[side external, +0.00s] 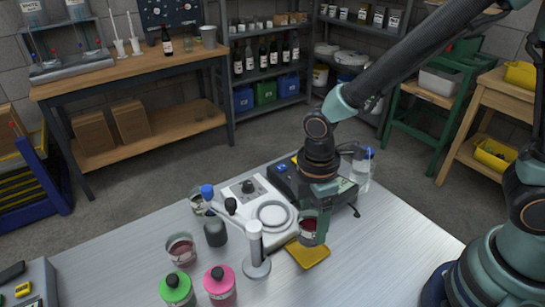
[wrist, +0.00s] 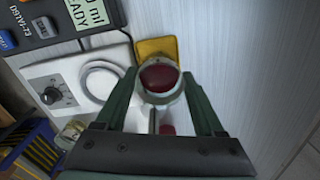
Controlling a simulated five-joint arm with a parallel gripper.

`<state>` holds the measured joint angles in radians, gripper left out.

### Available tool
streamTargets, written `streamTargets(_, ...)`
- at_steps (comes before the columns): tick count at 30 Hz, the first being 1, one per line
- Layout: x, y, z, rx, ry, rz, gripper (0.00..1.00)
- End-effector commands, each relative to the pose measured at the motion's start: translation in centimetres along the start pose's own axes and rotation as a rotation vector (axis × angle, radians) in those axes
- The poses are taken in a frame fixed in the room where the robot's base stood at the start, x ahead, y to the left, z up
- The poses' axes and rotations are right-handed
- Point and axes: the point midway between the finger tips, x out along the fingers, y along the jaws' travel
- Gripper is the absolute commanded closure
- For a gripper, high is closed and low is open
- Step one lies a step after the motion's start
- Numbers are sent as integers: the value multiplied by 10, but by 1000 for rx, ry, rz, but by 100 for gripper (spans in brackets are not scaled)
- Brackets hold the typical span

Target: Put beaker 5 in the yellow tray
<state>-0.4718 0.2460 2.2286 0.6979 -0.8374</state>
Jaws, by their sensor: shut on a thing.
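My gripper (side external: 311,212) points down over the front of the metal table and is shut on a glass beaker (side external: 308,231) with dark red liquid. The beaker looks upright; I cannot read a number on it. In the wrist view the beaker (wrist: 160,78) sits between the two green fingers, its round mouth and red liquid showing. The yellow tray (side external: 309,257) lies flat on the table just below the beaker in the side view. In the wrist view the tray (wrist: 152,47) shows partly behind the beaker's rim. I cannot tell whether the beaker touches the tray.
A white stirrer plate (side external: 246,187) and a white post stand (side external: 255,246) are close to the tray's left. Another beaker (side external: 181,250), a green-capped bottle (side external: 177,290) and a pink-capped bottle (side external: 220,285) stand farther left. The table right of the tray is clear.

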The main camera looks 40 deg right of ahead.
Motion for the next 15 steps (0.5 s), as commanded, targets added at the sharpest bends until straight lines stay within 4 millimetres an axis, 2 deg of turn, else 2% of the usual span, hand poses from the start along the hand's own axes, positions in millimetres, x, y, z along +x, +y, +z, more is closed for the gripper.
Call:
streamTargets(9,35,0,0,0,-2,-2,89)
streamTargets(15,39,1,-1,0,1,1,89)
